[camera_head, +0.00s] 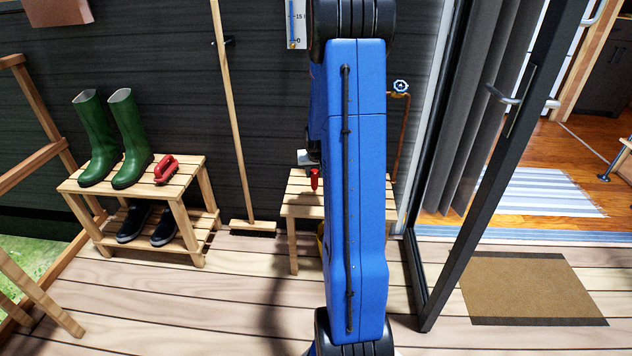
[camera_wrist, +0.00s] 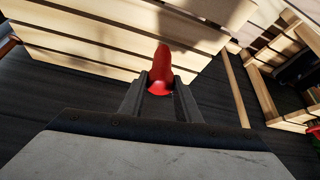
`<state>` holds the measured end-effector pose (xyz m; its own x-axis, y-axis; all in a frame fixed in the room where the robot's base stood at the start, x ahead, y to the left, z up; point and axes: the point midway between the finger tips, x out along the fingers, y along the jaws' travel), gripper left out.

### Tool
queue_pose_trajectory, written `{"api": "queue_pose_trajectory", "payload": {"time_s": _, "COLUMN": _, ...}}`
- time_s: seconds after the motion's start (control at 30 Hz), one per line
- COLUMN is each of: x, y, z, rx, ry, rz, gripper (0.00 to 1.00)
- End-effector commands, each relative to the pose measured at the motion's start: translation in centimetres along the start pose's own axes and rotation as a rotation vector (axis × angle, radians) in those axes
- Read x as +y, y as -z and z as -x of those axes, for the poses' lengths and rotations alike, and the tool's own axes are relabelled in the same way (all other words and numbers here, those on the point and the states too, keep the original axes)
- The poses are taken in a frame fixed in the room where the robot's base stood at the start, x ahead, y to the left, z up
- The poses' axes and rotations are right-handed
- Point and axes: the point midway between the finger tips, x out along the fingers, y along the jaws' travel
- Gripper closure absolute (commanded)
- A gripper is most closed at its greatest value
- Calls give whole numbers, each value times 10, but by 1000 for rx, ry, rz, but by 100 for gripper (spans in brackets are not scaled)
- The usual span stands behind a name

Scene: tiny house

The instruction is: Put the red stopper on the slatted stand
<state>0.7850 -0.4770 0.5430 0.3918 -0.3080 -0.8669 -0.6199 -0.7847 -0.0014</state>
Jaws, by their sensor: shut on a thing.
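The red stopper (camera_head: 314,179) hangs at the left side of my blue arm in the head view. In the wrist view the stopper (camera_wrist: 162,68) is between the two dark fingers of my gripper (camera_wrist: 160,88), which is shut on it. The slatted stand (camera_head: 299,209) is a low pale wooden stand against the dark wall, partly hidden behind my arm. Its slats (camera_wrist: 85,44) fill the upper part of the wrist view, beyond the stopper. I cannot tell whether the stopper touches the slats. In the head view my gripper is mostly hidden by my arm.
A wooden rack (camera_head: 133,183) at left holds green boots (camera_head: 129,139), a red-handled item (camera_head: 166,168) and dark shoes (camera_head: 165,228). A broom (camera_head: 236,115) leans between rack and stand. An open glass door (camera_head: 487,160) and doormat (camera_head: 529,288) are at right. Front decking is clear.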

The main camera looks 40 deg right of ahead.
Motion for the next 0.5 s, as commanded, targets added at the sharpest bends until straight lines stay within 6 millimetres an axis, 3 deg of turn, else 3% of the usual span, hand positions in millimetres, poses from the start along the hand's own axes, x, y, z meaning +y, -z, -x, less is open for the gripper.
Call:
{"api": "queue_pose_trajectory", "payload": {"time_s": 0.23, "x": 0, "y": -16, "z": -27, "rx": -3, "ry": 1, "rz": -1, "gripper": 92}}
{"api": "queue_pose_trajectory", "payload": {"time_s": 0.5, "x": 0, "y": -18, "z": -32, "rx": -1, "ry": 0, "rz": 1, "gripper": 92}}
